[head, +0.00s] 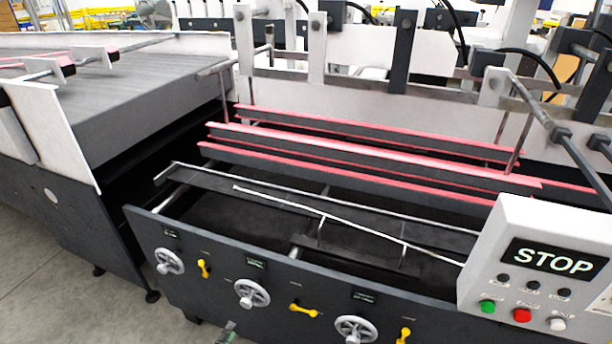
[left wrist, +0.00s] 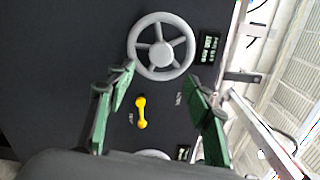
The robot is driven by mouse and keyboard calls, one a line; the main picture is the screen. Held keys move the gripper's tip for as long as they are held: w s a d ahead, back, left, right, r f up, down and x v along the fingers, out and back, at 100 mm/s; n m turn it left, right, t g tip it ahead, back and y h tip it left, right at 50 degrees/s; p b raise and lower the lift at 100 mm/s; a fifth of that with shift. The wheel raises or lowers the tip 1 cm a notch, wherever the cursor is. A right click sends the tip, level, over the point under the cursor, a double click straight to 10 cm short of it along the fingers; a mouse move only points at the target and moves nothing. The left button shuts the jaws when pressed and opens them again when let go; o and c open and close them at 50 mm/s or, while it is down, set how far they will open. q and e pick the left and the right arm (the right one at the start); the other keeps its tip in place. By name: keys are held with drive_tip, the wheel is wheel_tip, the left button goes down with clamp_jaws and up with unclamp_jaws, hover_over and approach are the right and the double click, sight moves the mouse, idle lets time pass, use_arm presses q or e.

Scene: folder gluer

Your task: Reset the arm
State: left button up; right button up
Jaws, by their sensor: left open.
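The folder gluer's dark front panel (head: 210,265) carries several grey handwheels and yellow levers. One yellow lever (head: 204,268) is beside the left handwheel (head: 169,261), another (head: 303,309) is right of the middle handwheel (head: 252,293), and a third (head: 403,336) is at the bottom right. Only a small part of my left gripper (head: 228,333) shows at the bottom edge, below the middle handwheel. In the left wrist view my left gripper (left wrist: 163,88) is open, its green-padded fingers apart and empty. A handwheel (left wrist: 162,46) and a yellow lever (left wrist: 141,112) show beyond and between the fingers.
A control box with a STOP display (head: 556,260) and several buttons stands at the right. Red-edged rails (head: 350,145) and thin metal rods lie across the machine bed. A grey conveyor (head: 130,90) is at the left. Floor (head: 50,285) is clear at the lower left.

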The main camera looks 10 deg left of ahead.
use_arm(q)
drive_tip(key=s+f+n+g+y+p, duration=0.1)
drive_tip(key=s+f+n+g, duration=0.4)
drive_tip(key=f, duration=0.6)
drive_tip(key=s+f+n+g+p, duration=0.1)
drive_tip(key=s+f+n, duration=0.2)
drive_tip(key=s+f, duration=0.6)
drive_tip(key=s+f+n+g+y+p, duration=0.1)
drive_tip(key=s+f+n+g+p, duration=0.25)
drive_tip(key=f, duration=0.95)
drive_tip(key=s+d+f+n+g, duration=0.1)
drive_tip(key=s+f, duration=0.3)
drive_tip(key=s, duration=0.7)
drive_tip(key=s+d+f+n+g, duration=0.1)
drive_tip(key=s+f+n+g, duration=0.3)
drive_tip(key=s, duration=0.7)
drive_tip(key=s+d+f+n+g, duration=0.1)
drive_tip(key=s+f+n+g, duration=0.2)
drive_tip(key=s, duration=0.8)
drive_tip(key=shift+s+d+f, duration=0.15)
drive_tip(key=shift+s+f, duration=0.1)
drive_tip(key=shift+f, duration=0.45)
use_arm(e)
wheel_tip(320, 180, up, 6)
drive_tip(key=w, duration=0.2)
drive_tip(key=shift+w, duration=0.25)
use_arm(q)
drive_tip(key=shift+c, duration=0.2)
